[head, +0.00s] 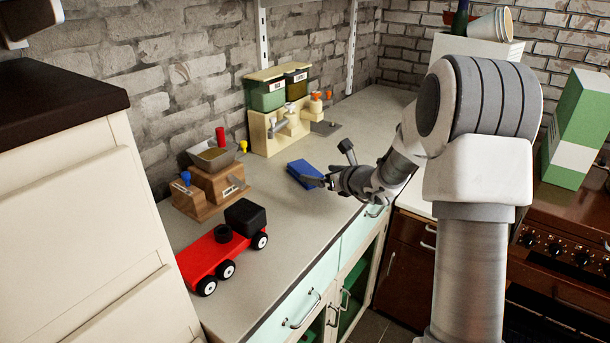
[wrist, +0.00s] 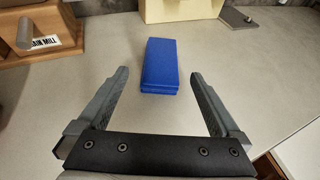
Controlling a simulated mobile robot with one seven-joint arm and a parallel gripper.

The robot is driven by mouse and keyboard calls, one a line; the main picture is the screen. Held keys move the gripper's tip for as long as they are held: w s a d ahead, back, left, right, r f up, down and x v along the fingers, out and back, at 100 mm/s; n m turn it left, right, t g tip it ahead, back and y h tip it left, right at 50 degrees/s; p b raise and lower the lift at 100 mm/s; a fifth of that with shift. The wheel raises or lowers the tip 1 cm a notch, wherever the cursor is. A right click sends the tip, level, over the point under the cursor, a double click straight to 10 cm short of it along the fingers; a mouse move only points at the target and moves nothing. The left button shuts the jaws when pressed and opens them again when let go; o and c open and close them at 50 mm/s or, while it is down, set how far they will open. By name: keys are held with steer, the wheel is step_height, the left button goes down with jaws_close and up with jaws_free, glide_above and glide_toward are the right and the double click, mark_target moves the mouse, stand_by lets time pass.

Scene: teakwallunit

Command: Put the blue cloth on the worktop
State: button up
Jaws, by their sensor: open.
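The blue cloth (head: 304,173) is a folded, block-like blue piece lying on the grey worktop (head: 290,222). In the wrist view the cloth (wrist: 160,66) lies just beyond the fingertips, roughly centred between them, with bare worktop (wrist: 115,109) around it. My gripper (head: 318,181) is beside the cloth in the head view. In the wrist view my gripper (wrist: 160,76) is open, with nothing between its fingers. I cannot tell from the head view whether a finger touches the cloth.
A wooden mill (head: 217,180) and a red toy truck (head: 220,249) stand on the left of the worktop. A cream dispenser unit (head: 268,136) stands behind the cloth. A green-and-white box (head: 577,130) is on the right. The worktop in front of the cloth is clear.

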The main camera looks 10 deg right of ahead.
mark_target(306, 170)
steer(key=x, duration=0.9)
steer(key=shift+w+f, duration=0.15)
steer(key=shift+w, duration=0.05)
steer(key=shift+c, duration=0.3)
steer(key=c, duration=1.3)
